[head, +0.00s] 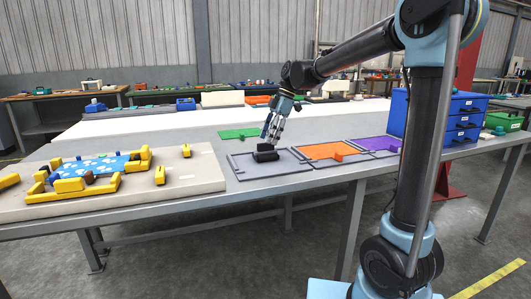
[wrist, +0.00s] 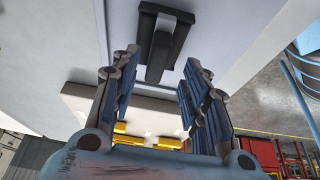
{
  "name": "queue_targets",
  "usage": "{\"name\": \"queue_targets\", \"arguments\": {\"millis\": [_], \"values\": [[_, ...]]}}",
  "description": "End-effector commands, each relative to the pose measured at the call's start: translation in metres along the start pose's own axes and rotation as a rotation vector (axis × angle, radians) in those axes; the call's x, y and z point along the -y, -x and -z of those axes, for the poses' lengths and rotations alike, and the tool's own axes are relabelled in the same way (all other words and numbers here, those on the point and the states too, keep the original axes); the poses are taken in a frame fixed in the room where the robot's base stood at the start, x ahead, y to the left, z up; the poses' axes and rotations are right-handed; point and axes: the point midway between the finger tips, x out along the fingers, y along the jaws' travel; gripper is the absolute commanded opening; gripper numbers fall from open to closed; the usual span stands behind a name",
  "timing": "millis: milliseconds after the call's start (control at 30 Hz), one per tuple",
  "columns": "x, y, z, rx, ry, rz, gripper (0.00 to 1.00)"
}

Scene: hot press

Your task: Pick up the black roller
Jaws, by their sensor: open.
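The black roller (head: 265,153) sits on the grey tray (head: 290,166) on the table in the head view. It also shows in the wrist view (wrist: 163,38) as a wide dark block with a narrower part pointing toward my gripper. My gripper (head: 268,137) is tilted downward, just above the roller in the head view. In the wrist view the two fingers (wrist: 155,75) are spread apart with nothing between them, and the roller's narrow end is near the gap between their tips. I cannot tell whether a finger touches it.
An orange tray (head: 326,151) and a purple tray (head: 376,144) lie right of the grey one, before blue drawers (head: 463,115). A green mat (head: 238,133) lies behind. To the left is a beige board (head: 200,168) with yellow clamps (head: 160,175) around a blue sheet.

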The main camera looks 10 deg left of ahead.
Motion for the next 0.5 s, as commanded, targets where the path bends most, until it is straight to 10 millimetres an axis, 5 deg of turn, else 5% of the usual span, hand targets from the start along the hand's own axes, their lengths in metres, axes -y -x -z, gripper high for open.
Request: {"name": "queue_targets", "arguments": {"millis": [233, 500], "values": [[-0.004, -0.033, 0.002, 0.000, 0.002, 0.000, 0.42], [-0.004, -0.041, 0.002, 0.000, 0.000, 0.000, 0.42]]}}
